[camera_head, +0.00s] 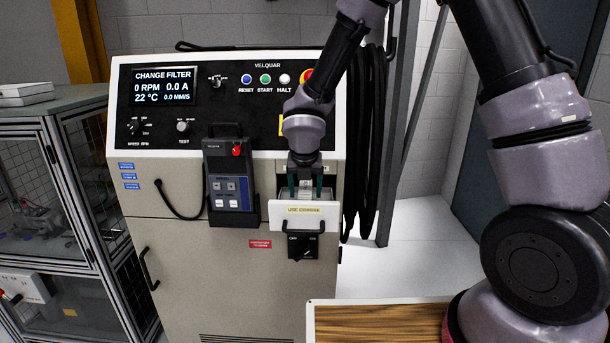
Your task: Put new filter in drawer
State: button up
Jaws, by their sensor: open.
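The drawer (304,217) is a small white-fronted tray pulled out of the right side of the beige machine, with a label on its front and a black latch knob (302,244) below it. My gripper (306,192) points down over the open drawer, its dark fingers apart at the drawer's inside. A pale piece, possibly the filter, shows low between the fingers, partly hidden by the fingers and the drawer front. I cannot tell whether it rests in the drawer. The machine's screen (163,86) reads "CHANGE FILTER".
A handheld pendant (230,178) hangs in a holder just left of the drawer. Black cables (368,140) hang at the right. A wood-topped surface (375,324) lies in the lower front. A caged cabinet (45,210) stands at the left.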

jog(key=v, duration=0.9)
jog(key=shift+s+r, duration=0.1)
jog(key=shift+r, duration=0.25)
jog(key=s+d+r+m, duration=0.2)
jog(key=d+r+m, duration=0.4)
jog(key=d+m, duration=0.3)
jog(key=s+d+r+m, duration=0.2)
jog(key=d+r+m, duration=0.4)
jog(key=d+m, duration=0.3)
jog(key=s+d+r+m+t+y, duration=0.1)
jog(key=s+d+r+m, duration=0.2)
jog(key=m, duration=0.8)
jog(key=s+d+r+m+t+y, duration=0.1)
jog(key=s+d+r+m, duration=0.3)
jog(key=s+m, duration=0.4)
jog(key=m, duration=0.2)
jog(key=shift+r+m, duration=0.4)
jog(key=shift+d+t, duration=0.1)
jog(key=shift+t, duration=0.2)
